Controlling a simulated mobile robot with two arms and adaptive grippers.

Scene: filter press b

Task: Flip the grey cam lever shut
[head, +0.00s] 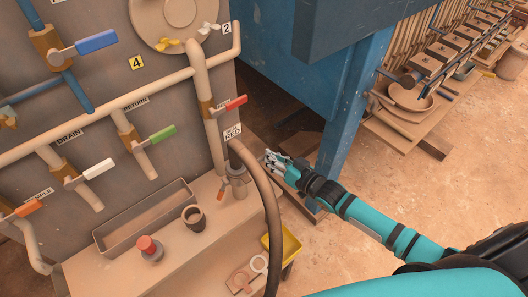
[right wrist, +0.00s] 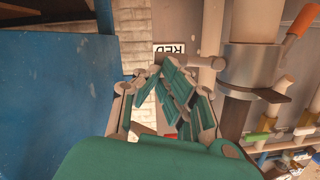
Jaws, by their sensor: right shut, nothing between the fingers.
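A hose coupling (head: 238,180) stands at the lower right of the panel, under the "RED" label; it shows in the right wrist view as a grey cylindrical collar (right wrist: 250,70). A short greyish lever (right wrist: 258,93) sticks out sideways at the collar's lower end and seems to be the cam lever; whether it is open or shut is unclear. In the head view I cannot make the lever out clearly. My right gripper (head: 273,160) is to the right of the coupling, apart from it. Its fingers (right wrist: 172,82) are shut and empty. My left gripper is not in view.
A dark hose (head: 272,205) curves down between the panel and my right gripper. A blue post (head: 352,110) stands close behind my right forearm. Valves with coloured handles, such as a red one (head: 236,102), line the panel. A cup (head: 194,217) stands on the ledge.

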